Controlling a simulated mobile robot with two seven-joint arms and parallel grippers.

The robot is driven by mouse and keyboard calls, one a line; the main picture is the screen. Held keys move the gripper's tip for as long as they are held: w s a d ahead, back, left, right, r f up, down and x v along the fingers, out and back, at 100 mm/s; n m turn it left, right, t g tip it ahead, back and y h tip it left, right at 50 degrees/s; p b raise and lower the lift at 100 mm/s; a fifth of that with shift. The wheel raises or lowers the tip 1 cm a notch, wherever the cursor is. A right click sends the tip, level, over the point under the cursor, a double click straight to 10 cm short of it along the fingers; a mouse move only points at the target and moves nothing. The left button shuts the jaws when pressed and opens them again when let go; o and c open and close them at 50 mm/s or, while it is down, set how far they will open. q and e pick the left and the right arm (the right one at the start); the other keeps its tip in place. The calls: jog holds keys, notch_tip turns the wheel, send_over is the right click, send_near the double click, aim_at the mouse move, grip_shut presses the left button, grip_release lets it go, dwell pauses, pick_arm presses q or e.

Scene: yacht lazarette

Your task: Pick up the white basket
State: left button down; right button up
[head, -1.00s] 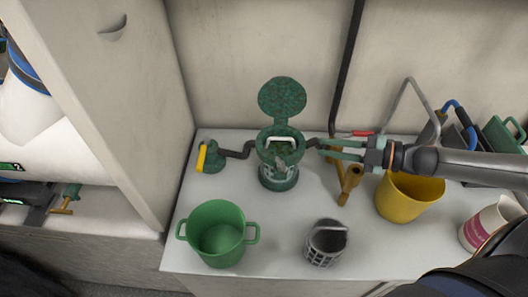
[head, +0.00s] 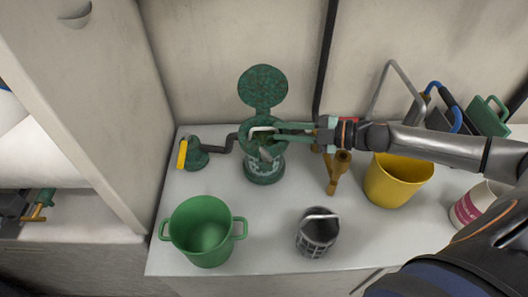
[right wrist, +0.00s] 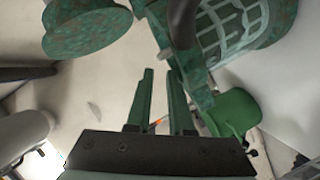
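The white basket (head: 258,129) sits inside a green strainer housing (head: 264,168) whose round lid (head: 262,86) stands open. Mostly its pale handle shows at the housing mouth; the rest is largely hidden. In the right wrist view a pale lattice of the basket (right wrist: 236,22) shows through the housing's side. My right gripper (head: 274,132) reaches in from the right, its fingers over the mouth beside the handle. In the right wrist view its two green fingers (right wrist: 160,78) stand apart with a gap and nothing clearly between them. My left gripper is not in view.
A green bucket (head: 202,238) and a dark grey basket (head: 318,238) stand on the front of the white counter (head: 265,235). A yellow bucket (head: 395,183) and brown fitting (head: 334,178) are to the right. A yellow-handled valve (head: 190,154) is at left.

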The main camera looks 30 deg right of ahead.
aim_at(261, 129)
jog(key=shift+x, duration=1.95)
jog(key=shift+w+a+f, duration=0.2)
jog(key=shift+w+a, duration=0.15)
jog(key=shift+w, duration=0.3)
grip_shut()
